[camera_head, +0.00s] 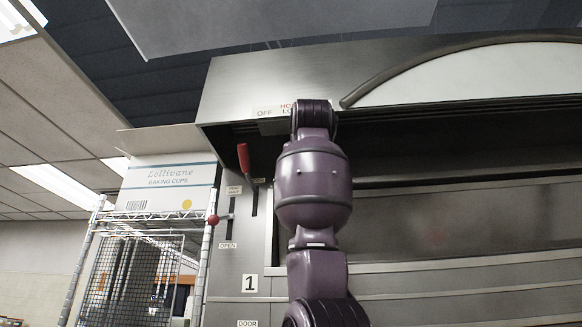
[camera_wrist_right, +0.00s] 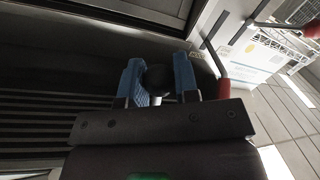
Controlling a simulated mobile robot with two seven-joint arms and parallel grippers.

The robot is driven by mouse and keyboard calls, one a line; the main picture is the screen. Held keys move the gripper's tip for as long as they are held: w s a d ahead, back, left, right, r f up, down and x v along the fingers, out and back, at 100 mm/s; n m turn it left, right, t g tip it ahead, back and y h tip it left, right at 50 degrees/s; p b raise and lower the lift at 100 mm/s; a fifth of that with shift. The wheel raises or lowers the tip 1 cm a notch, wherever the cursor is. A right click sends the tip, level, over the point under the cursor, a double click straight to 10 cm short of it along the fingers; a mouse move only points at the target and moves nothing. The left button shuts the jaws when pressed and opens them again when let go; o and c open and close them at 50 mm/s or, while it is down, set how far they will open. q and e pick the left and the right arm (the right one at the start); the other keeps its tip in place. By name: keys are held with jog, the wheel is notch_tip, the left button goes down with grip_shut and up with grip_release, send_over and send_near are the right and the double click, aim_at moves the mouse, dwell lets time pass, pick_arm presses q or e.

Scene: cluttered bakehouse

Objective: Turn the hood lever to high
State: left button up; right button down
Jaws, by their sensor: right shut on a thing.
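My right gripper (camera_wrist_right: 158,75) has blue fingers and is shut on a dark round knob (camera_wrist_right: 157,80) on a short pale stem, which I take for the hood lever. In the head view my purple right arm rises in the middle and hides the gripper and the lever. The hood front (camera_head: 255,85) is brushed steel. Its label (camera_head: 266,112) shows "OFF" and parts of other words; the arm covers the rest, so the lever's setting cannot be read. My left gripper is not in view.
A red-handled lever (camera_head: 244,160) and a red ball knob (camera_head: 213,219) stand out left of the arm. A baking cups box (camera_head: 168,185) sits on a wire rack (camera_head: 130,270) at left. The steel oven front (camera_head: 450,225) lies at right. A curved dark rail (camera_head: 400,75) crosses the hood.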

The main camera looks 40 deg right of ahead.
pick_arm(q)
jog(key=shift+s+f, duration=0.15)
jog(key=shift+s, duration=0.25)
pick_arm(e)
jog(key=shift+s+d+r, duration=0.5)
jog(key=shift+s+d, duration=0.2)
jog(key=shift+s, duration=0.2)
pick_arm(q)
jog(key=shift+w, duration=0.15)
pick_arm(e)
jog(key=c, duration=0.9)
grip_release()
jog(key=shift+s+d, duration=0.1)
jog(key=shift+s, duration=0.05)
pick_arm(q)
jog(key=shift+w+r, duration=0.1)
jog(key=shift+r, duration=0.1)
pick_arm(e)
jog(key=shift+o, duration=0.2)
pick_arm(q)
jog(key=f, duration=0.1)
jog(key=b, duration=0.1)
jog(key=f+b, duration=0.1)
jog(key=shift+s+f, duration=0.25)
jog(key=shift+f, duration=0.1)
pick_arm(e)
jog(key=v, duration=1)
jog(key=shift+s+a, duration=0.25)
jog(key=shift+a, duration=0.1)
